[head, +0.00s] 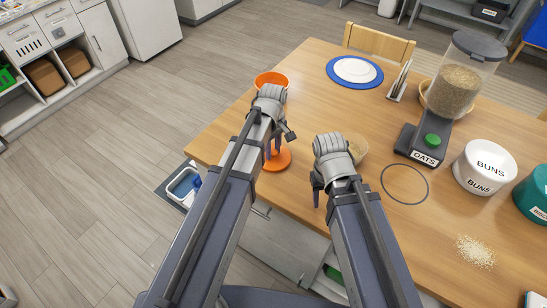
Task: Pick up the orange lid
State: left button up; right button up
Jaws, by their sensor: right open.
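The orange lid (281,161) is a flat round disc on the wooden table near its left front edge. My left gripper (276,142) is at the lid's upper left and covers part of it. I cannot tell whether its fingers touch the lid or whether they are open or shut. My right gripper (320,188) is open, to the right of the lid and apart from it, beside a bowl. An orange bowl (270,76) stands behind my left gripper, partly hidden by it.
A glass bowl (358,150) sits partly behind my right gripper. A dark ring (404,184), an oats dispenser (433,140), a white BUNS bowl (484,168) and spilled grains (475,251) lie to the right. A blue-rimmed plate (335,76) is at the back.

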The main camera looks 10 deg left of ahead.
pick_arm(q)
grip_shut()
jog(key=shift+r, duration=0.15)
